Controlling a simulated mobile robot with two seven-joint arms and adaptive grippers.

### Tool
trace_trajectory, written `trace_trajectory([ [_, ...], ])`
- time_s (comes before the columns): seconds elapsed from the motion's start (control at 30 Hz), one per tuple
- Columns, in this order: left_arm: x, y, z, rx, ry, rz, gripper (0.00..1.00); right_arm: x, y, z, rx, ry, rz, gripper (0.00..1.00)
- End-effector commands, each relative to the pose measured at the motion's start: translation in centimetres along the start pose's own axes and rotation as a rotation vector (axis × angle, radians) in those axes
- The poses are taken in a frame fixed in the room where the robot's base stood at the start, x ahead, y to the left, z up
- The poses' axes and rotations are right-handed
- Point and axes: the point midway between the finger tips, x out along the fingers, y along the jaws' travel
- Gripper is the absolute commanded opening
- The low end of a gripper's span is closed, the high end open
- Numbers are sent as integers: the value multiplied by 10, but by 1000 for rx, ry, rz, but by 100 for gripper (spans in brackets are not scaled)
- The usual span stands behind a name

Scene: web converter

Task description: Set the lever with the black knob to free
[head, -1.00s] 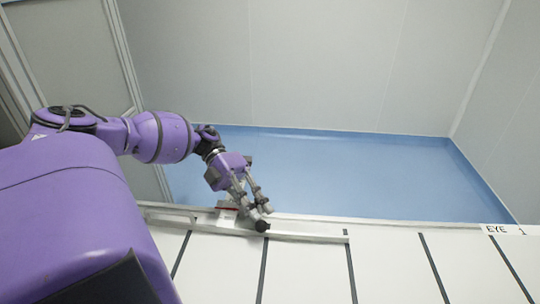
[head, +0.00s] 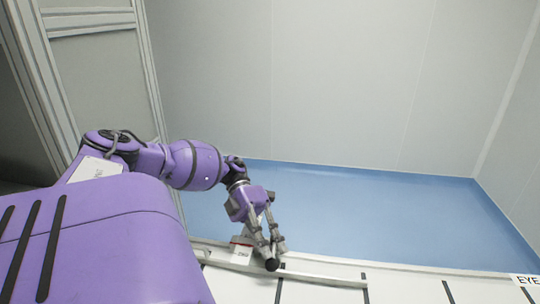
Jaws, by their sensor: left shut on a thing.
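The black knob (head: 272,265) is at the lower middle of the head view, at the end of a lever beside the metal rail. My left gripper (head: 272,247) reaches down from the left with its fingers at the lever, just above the knob in the picture. It is shut on the lever, whose shaft is mostly hidden by the fingers. A small block with a red and white label (head: 241,255) sits just left of the fingers. Which setting the lever is in cannot be read. My right gripper is not in view.
A light metal rail (head: 325,279) runs along the edge of a white surface with dark stripes. An "EYE" label (head: 527,281) is at the lower right. Beyond lie an open blue floor (head: 370,205) and pale walls (head: 340,80).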

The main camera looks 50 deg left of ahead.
Motion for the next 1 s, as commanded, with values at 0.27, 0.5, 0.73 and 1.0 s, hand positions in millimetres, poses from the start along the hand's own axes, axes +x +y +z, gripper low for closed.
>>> trace_trajectory([
  [0.27, 8, 10, -6, -10, 24, 5, 0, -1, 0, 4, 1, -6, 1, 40],
  [0.5, 8, 10, -5, -10, 23, 4, 31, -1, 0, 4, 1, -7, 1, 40],
  [0.73, 6, 6, -3, -7, 15, 4, 31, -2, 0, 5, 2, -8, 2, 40],
  [1.0, 0, -2, -5, -5, 9, 6, 31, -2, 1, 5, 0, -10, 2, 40],
])
